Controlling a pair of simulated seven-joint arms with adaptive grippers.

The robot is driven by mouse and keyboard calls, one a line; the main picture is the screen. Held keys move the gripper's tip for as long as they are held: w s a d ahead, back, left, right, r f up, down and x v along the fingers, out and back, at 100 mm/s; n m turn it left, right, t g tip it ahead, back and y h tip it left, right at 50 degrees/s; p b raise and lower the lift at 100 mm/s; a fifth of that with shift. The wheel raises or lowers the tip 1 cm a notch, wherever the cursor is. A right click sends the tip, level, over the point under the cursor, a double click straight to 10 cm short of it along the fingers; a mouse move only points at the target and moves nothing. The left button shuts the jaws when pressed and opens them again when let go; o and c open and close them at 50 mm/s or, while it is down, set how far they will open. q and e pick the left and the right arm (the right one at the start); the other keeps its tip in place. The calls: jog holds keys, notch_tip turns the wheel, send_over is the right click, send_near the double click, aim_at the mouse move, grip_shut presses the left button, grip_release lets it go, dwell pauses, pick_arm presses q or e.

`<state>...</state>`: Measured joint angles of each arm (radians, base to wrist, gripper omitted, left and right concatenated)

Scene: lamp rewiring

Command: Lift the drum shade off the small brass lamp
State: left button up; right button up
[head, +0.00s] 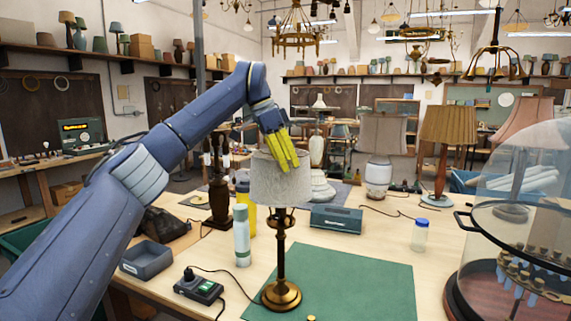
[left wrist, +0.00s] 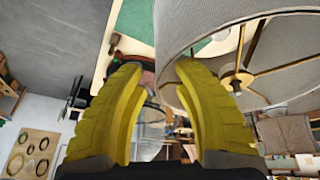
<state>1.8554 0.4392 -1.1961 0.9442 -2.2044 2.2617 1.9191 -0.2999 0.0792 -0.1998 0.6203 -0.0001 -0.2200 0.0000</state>
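The small brass lamp (head: 281,255) stands upright on the green mat, with its grey fabric drum shade (head: 281,188) in place on top. My left gripper (head: 283,162) reaches in from the left, with its yellow fingers pointing down at the top rim of the shade. In the left wrist view, the shade (left wrist: 240,25) fills the upper right, showing its rim and brass spokes. The left gripper's fingers (left wrist: 158,75) are apart, with the shade's edge between them or very close. I cannot tell whether either finger touches the shade. My right gripper is not in view.
A pale bottle (head: 242,235) and a yellow bottle (head: 246,190) stand close left of the lamp. A grey tray (head: 147,270) and a corded box (head: 199,290) lie at left. A glass dome (head: 525,190) stands at right. The green mat (head: 360,285) is clear right of the lamp.

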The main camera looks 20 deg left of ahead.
pick_arm(q)
jog(key=shift+o, duration=0.2)
grip_shut()
jog(key=shift+r, duration=0.25)
dwell(0.6)
